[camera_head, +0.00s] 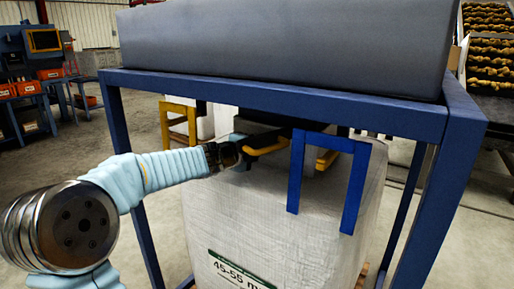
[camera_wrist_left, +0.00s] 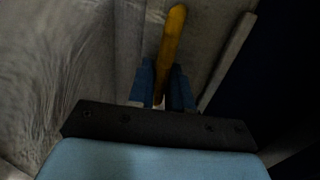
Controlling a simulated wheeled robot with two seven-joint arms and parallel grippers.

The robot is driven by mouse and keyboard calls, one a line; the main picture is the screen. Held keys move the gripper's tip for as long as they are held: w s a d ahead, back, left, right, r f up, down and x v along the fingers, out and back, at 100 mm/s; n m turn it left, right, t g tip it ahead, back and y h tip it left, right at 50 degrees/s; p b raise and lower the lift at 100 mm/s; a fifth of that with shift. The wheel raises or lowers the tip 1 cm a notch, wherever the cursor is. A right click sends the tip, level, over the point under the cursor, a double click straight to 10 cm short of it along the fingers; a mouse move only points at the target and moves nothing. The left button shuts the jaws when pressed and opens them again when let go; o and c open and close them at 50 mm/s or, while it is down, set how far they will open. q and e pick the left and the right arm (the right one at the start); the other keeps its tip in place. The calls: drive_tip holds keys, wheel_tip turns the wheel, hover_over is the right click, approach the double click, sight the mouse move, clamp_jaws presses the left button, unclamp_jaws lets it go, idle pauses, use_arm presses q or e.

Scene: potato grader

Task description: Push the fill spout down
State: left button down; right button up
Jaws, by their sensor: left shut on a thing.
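The fill spout (camera_head: 262,130) is a dark piece under the blue frame, above the white bulk bag (camera_head: 240,215). A yellow handle (camera_head: 268,149) sticks out at its front; a second yellow bar shows to its right. My left gripper (camera_head: 241,153) reaches in from the left and is shut on the yellow handle near its left end. In the left wrist view the yellow handle (camera_wrist_left: 174,38) runs between the two blue fingers of my left gripper (camera_wrist_left: 161,92). The upper part of the spout is hidden by the frame. My right gripper is not in view.
The blue frame (camera_head: 280,95) with a grey hopper (camera_head: 290,45) stands over the bag, its posts on both sides. A yellow bracket (camera_head: 165,125) is at the left. Potato racks stand back right.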

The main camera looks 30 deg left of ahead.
use_arm(q)
drive_tip(key=c, duration=1.2)
unclamp_jaws()
drive_tip(key=shift+r, duration=0.1)
drive_tip(key=shift+c, duration=0.2)
drive_tip(key=shift+s, duration=0.15)
drive_tip(key=p+v, duration=0.2)
drive_tip(key=v, duration=1.1)
drive_tip(key=shift+s+p, duration=0.3)
drive_tip(key=shift+p, duration=0.1)
drive_tip(key=shift+o, duration=0.5)
drive_tip(key=shift+r, duration=0.15)
